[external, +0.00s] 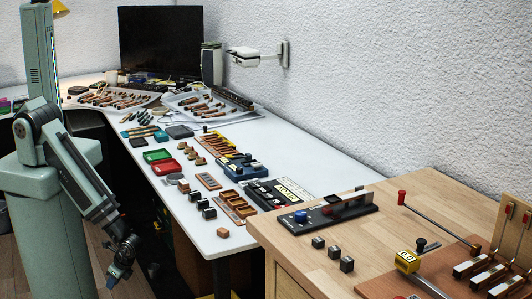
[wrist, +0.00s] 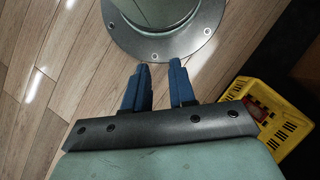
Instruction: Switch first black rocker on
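My gripper (external: 117,272) hangs low at the left in the external view, beside my base and below the table top, far from the objects on the tables. In the wrist view its two blue fingers (wrist: 161,82) stand apart with nothing between them. Three small dark blocks (external: 333,252) stand in a row on the wooden desk. Three more dark blocks (external: 202,204) stand on the white table. The pictures are too small to tell which of these, if any, is the first black rocker, or its on or off state.
The white table (external: 330,178) holds trays, tools and a blue device (external: 240,167). The wooden desk (external: 290,260) bears a black base with a blue knob (external: 300,216), a red-knobbed rod (external: 402,197) and a key model (external: 480,270). A yellow crate (wrist: 285,128) stands on the floor.

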